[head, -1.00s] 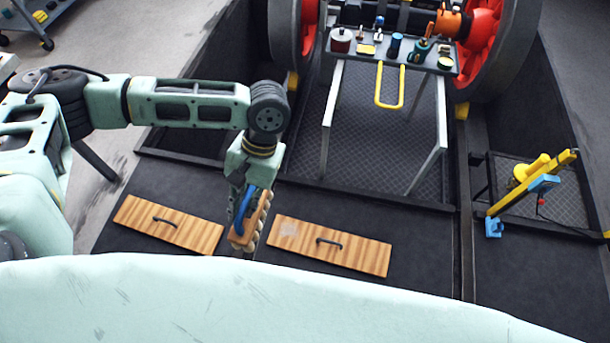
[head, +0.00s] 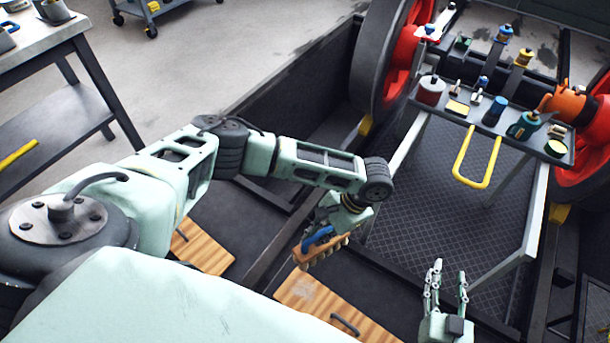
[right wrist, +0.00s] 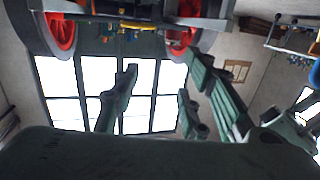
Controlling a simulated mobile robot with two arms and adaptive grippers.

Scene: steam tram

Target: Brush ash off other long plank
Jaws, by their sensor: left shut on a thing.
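My left gripper (head: 321,236) is shut on a brush with a wooden back (head: 326,251) and pale bristles. In the head view the brush is at the far left end of the nearer wooden plank (head: 293,291); I cannot tell whether it touches. That plank has a dark handle (head: 344,325) and a faint pale patch near its left end. My own body hides its near part. The other wooden plank (head: 209,252) lies further left, partly hidden by my left arm. My right gripper (head: 449,274) is open and empty, fingers upward, to the right of the planks.
A grey bench (head: 482,119) with several tools, cans and a yellow U-shaped handle (head: 476,157) stands at the right above a chequered floor plate (head: 420,215). Big red-and-grey wheels (head: 386,70) flank it. A worktable (head: 55,45) stands at the left.

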